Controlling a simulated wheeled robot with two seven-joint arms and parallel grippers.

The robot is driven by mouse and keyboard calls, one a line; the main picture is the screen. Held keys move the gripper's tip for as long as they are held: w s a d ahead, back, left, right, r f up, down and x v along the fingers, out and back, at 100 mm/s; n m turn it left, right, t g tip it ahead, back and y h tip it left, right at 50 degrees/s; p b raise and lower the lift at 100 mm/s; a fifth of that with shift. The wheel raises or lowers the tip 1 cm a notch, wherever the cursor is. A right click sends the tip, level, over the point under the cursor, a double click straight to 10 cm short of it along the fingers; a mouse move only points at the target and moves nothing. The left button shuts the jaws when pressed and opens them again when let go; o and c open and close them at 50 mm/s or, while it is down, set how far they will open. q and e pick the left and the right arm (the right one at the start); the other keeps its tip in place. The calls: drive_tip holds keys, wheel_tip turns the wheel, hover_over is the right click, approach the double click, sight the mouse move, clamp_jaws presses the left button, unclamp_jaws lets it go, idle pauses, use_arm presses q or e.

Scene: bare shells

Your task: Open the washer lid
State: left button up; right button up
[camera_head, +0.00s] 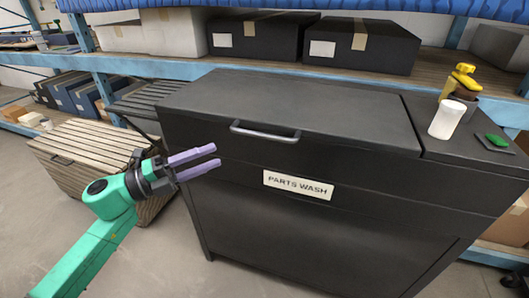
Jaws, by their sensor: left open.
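The washer (225,215) is a large black cabinet with a white "PARTS WASH" label (298,185) on its front. Its flat black lid (300,100) is closed. A grey bar handle (265,132) is fixed near the lid's front edge. My left gripper (215,158) has purple fingers on a green arm. It is open and empty, in front of the washer's left part. It appears to the left of the handle and a little lower, apart from it. My right gripper is not in view.
A white cup (447,119), a yellow-topped bottle (463,80) and a green item (497,140) sit on the washer's right top. A slatted wooden crate (85,150) stands at left. Shelves with black boxes (258,38) are behind. Grey floor is clear at lower left.

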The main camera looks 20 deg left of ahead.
sight(263, 133)
use_arm(q)
drive_tip(key=p+x, duration=0.1)
drive_tip(key=x, duration=0.3)
drive_tip(key=p+x, duration=0.1)
drive_tip(key=x, duration=0.8)
drive_tip(key=shift+w+d+r+p, duration=0.1)
drive_tip(key=shift+w+r+p, duration=0.2)
drive_tip(key=shift+p, duration=0.1)
drive_tip(key=shift+w+d, duration=0.2)
drive_tip(key=shift+d, duration=0.15)
clamp_jaws()
